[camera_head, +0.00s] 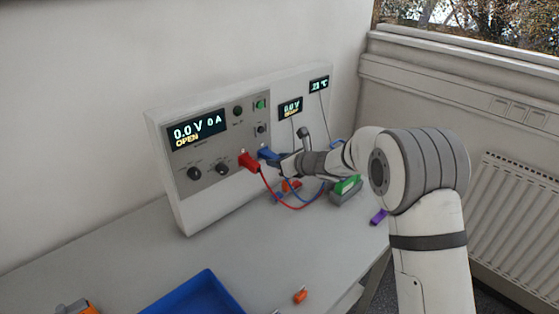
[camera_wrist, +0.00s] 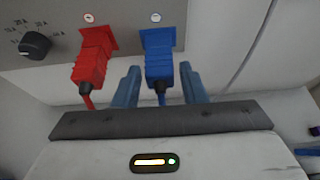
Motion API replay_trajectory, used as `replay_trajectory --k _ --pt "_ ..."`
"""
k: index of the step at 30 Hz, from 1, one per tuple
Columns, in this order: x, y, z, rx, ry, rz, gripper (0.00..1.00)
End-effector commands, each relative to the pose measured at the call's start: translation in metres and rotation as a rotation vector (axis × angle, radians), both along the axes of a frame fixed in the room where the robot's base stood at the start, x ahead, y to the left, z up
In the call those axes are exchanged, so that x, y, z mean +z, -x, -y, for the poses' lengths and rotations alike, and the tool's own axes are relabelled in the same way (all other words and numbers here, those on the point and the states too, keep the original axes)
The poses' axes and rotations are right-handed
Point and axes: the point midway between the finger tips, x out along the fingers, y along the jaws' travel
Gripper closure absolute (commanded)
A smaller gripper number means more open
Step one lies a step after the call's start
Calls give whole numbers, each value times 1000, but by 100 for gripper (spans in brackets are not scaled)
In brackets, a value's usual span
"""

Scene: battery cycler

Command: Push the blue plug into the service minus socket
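The blue plug (camera_wrist: 160,68) is at the blue socket (camera_wrist: 157,38) on the panel, to the right of the red one. Its front meets the socket; I cannot tell how deep it sits. In the head view the blue plug (camera_head: 267,153) shows just left of my gripper (camera_head: 281,163). In the wrist view my gripper (camera_wrist: 161,84) has one finger on each side of the blue plug, with a narrow gap at both sides. It looks open around the plug, not clamped on it.
A red plug (camera_wrist: 93,60) sits close left in its red socket. Red and blue cables hang in a loop (camera_head: 296,207). The cycler display (camera_head: 197,129) reads 0.0 V, 0 A, OPEN. A blue tray (camera_head: 205,277) and an orange piece (camera_head: 300,296) lie on the table.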

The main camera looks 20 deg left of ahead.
Motion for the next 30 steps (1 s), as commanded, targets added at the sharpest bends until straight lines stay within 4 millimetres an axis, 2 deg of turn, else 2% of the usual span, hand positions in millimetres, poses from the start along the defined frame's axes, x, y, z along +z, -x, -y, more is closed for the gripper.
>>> replay_trajectory --k 5,14,24,30 --pt "0 0 0 0 0 0 48" --pt "1 1 4 -1 0 0 48" --pt "19 19 47 -2 -1 1 48" --pt "28 26 64 -1 1 1 48"
